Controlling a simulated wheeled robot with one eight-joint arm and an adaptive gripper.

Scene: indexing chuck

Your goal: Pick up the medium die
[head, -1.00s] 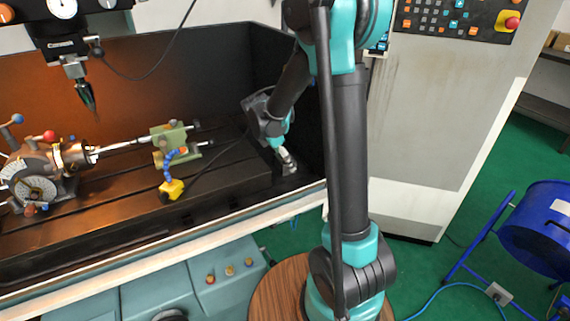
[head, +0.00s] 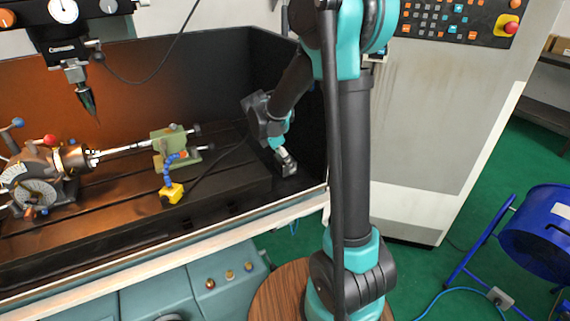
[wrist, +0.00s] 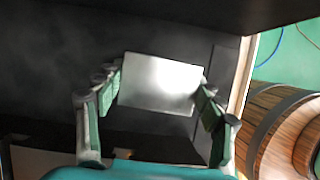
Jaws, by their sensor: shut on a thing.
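My gripper (wrist: 158,95) is shut on a pale metal block, the die (wrist: 155,84), which sits between its two green-sided fingers in the wrist view. The die's flat face is bright with glare. In the head view my gripper (head: 286,160) reaches down into the right end of the dark machine enclosure. The die (head: 289,169) shows there as a small grey shape at the fingertips, near the enclosure floor. I cannot tell whether it touches the floor. No other die is in sight to compare its size.
The enclosure's dark right wall stands close beside my gripper, and its pale front ledge (head: 240,223) runs in front. To the left are a green tailstock (head: 168,147), a yellow block with a blue hose (head: 172,192) and the indexing chuck (head: 72,160).

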